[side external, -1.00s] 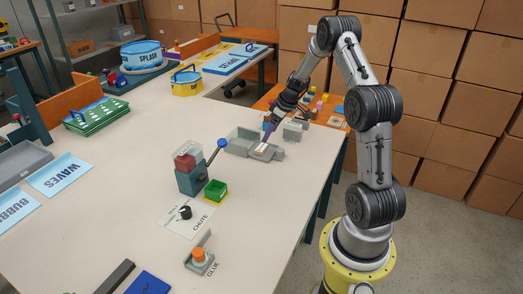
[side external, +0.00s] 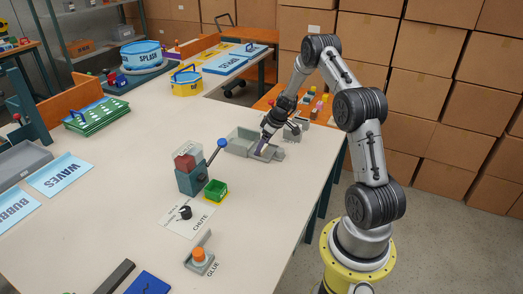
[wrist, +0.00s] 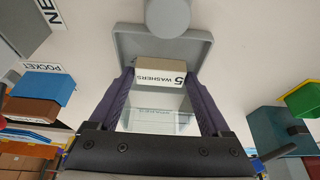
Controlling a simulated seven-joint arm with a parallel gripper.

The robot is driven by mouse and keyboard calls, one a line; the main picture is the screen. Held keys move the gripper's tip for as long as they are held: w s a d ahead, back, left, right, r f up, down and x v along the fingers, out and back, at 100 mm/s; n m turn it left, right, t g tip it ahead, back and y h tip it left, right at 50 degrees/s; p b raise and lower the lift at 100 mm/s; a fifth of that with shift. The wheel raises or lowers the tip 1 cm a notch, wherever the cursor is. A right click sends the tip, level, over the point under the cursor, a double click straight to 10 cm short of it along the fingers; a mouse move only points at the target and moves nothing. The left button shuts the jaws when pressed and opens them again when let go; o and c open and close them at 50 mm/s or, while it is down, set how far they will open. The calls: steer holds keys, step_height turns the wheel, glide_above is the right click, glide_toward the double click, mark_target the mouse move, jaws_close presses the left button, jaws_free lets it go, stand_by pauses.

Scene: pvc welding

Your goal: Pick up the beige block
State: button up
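The beige block (wrist: 160,63) shows in the wrist view, with a white "5 WASHERS" label on its near face. It sits within a grey tray (wrist: 198,45). My gripper (wrist: 160,76) has its two purple fingers apart, one on each side of the block, with their tips close against its sides. I cannot tell whether they press on it. In the side view my gripper (side external: 259,153) points down into the grey tray (side external: 238,142) near the table's far right edge. The block is hidden there behind the fingers.
A teal press (side external: 190,181) with a blue-knobbed lever and a green bin (side external: 215,190) stand left of the tray. A small grey fixture (side external: 294,131) lies behind the gripper. The middle of the white table (side external: 110,190) is mostly clear.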

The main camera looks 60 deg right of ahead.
steer(key=c, duration=0.9)
steer(key=shift+r, duration=0.1)
